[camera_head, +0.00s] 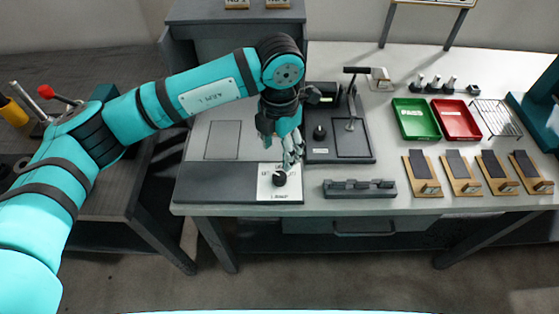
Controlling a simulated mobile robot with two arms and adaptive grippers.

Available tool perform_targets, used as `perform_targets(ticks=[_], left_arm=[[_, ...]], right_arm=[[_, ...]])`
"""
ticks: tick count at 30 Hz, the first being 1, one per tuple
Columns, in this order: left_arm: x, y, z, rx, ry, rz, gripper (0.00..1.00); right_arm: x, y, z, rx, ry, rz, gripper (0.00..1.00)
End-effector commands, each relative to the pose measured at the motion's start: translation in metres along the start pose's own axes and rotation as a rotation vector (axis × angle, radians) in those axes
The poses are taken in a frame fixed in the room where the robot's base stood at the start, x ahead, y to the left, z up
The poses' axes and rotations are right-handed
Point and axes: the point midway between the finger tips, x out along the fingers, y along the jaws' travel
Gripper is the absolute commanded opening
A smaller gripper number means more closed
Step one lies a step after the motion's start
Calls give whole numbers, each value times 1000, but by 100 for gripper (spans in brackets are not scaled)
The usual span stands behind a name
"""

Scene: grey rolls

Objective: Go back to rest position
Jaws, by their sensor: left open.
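My left arm reaches in from the left and bends down over the table. My left gripper (287,155) is open, with its fingers pointing down. My right gripper is not in view.
The table (400,205) carries a dark fixture with a lever (357,71), a grey block rack (360,188), a green tray (416,119), a red tray (456,120), a wire rack (497,118) and several wooden stands (462,173). Bare tabletop lies along the front right.

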Motion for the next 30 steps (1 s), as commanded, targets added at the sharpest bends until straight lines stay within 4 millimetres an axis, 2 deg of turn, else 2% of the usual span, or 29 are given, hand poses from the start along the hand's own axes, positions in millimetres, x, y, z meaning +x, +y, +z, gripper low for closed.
perform_targets(ticks=[3,6,23,26,29,30], left_arm=[[-14,0,0,0,-1,0,57],[-19,0,0,0,1,0,57],[-20,-3,0,3,-2,-11,57],[-15,-23,4,26,-32,-93,57],[-11,-73,10,69,-106,-297,57],[-14,-100,12,85,-151,-414,57]], right_arm=[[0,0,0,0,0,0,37],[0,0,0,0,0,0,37],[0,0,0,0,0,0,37],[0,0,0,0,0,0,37],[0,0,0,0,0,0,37],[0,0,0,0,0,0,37]])
